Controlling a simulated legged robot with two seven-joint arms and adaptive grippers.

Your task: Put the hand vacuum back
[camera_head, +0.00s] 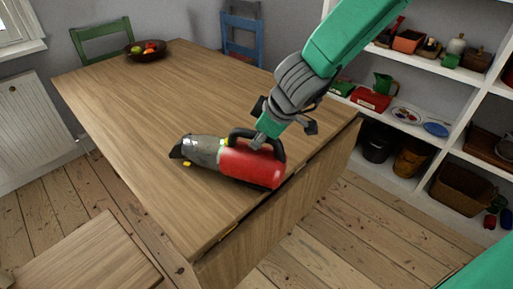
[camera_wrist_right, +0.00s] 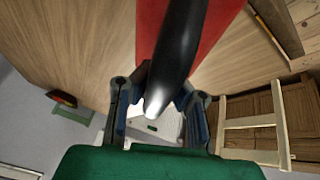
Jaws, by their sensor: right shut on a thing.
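The hand vacuum (camera_head: 250,164) has a red body, a clear grey nozzle end pointing left and a black handle on top. It lies along the near right part of the wooden table (camera_head: 130,95), on the top or just above it; I cannot tell which. My right gripper (camera_head: 264,142) comes down from the upper right and is shut on the black handle. In the right wrist view the handle of the hand vacuum (camera_wrist_right: 178,50) passes between the fingers of my right gripper (camera_wrist_right: 158,112), with the red body behind. My left gripper is not in view.
A dark fruit bowl (camera_head: 146,53) stands at the table's far end. A green chair (camera_head: 103,40) and a blue chair (camera_head: 241,38) are behind the table. White shelves (camera_head: 455,80) with crockery, boxes and baskets stand at the right. Floorboards between table and shelves are clear.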

